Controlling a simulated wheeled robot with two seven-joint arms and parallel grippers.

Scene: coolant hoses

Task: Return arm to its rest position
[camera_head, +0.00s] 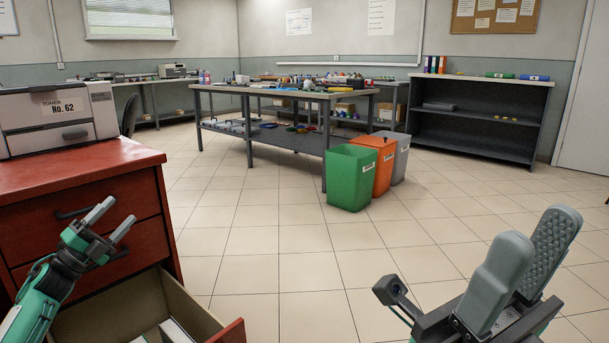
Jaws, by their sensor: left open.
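My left gripper (120,212) is at the left, in front of the red cabinet and above its pulled-out drawer. Its two grey fingers are apart, with nothing between them. My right gripper (538,232) is large and close at the lower right, pointing up. Its two grey fingers are apart, and the ridged inner pad of the farther one shows. I see nothing held in it. Most of my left arm is cut off by the frame's edge.
The red cabinet (60,187) carries a printer (50,116). Its open drawer (195,302) holds white items. Green (348,178), orange (382,164) and grey bins (401,158) stand beside a workbench (270,92). A dark shelf (475,125) stands behind. The central tiled floor is clear.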

